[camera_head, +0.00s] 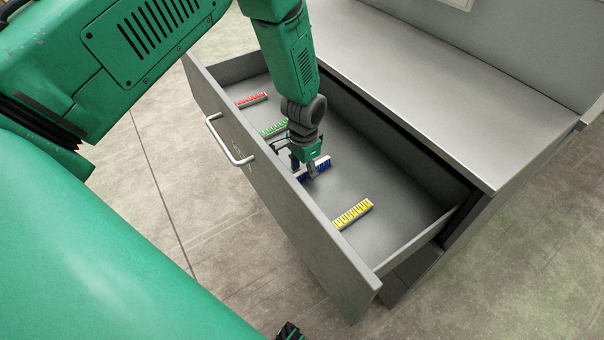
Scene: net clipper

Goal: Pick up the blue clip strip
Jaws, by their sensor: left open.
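The blue clip strip (322,163) lies in the open grey drawer (400,225), between the green and yellow strips. It is blue with white marks, and its middle is partly hidden by my left gripper. My left gripper (304,170) reaches down into the drawer, directly over the blue strip. Its jaws are open, with the fingers around or just above the strip; I cannot tell whether they touch it. A small dark part at the bottom edge may belong to my right gripper, but I cannot make it out.
A red strip (252,99), a green strip (273,128) and a yellow strip (352,214) lie in the same drawer. The drawer front with its handle (231,140) stands on the near side. The grey cabinet top (430,95) overhangs the far side.

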